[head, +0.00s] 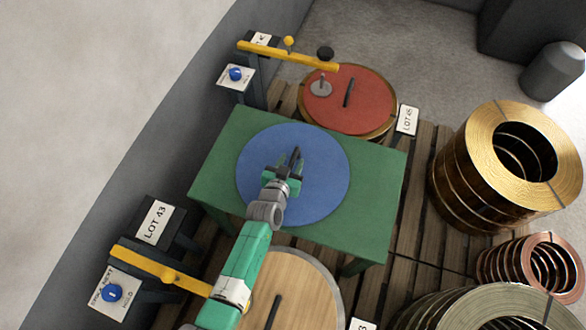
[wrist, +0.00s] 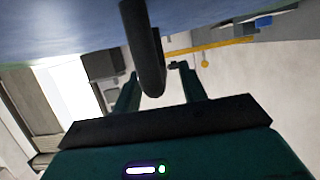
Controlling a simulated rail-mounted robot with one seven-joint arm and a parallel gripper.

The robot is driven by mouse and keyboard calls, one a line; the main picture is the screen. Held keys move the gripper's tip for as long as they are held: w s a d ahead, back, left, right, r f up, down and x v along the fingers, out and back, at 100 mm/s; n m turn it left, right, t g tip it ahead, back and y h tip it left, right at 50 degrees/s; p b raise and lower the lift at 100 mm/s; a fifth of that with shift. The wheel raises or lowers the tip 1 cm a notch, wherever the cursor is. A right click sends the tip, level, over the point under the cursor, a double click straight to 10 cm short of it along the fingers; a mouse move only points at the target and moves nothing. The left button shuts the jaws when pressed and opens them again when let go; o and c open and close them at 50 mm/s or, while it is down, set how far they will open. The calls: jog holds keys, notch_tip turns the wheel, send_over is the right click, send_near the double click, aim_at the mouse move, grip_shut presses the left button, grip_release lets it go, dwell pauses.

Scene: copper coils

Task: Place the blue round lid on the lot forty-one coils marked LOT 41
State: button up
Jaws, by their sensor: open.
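The blue round lid (head: 325,185) lies flat on a green table (head: 375,205). Its black bar handle (head: 296,155) stands up near the middle. My gripper (head: 285,168) is over the lid at this handle, with its jaws open. In the wrist view, the lid's blue surface (wrist: 60,30) fills the top edge, and the handle (wrist: 146,50) reaches between the two spread fingers of my gripper (wrist: 157,78). Whether a finger touches the handle cannot be told. No label reading LOT 41 is legible in either view.
A red lid (head: 372,105) sits behind the table by a LOT 45 card (head: 407,119). A wooden lid (head: 315,280) is in front. Gold (head: 480,150), copper (head: 490,262) and greyish coils (head: 480,310) stand right. Yellow arms (head: 290,55) (head: 160,268) extend from posts on the left.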

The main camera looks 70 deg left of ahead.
jog(key=shift+x, duration=0.85)
jog(key=shift+d, duration=0.1)
grip_shut()
jog(key=shift+r, duration=0.1)
dwell(0.5)
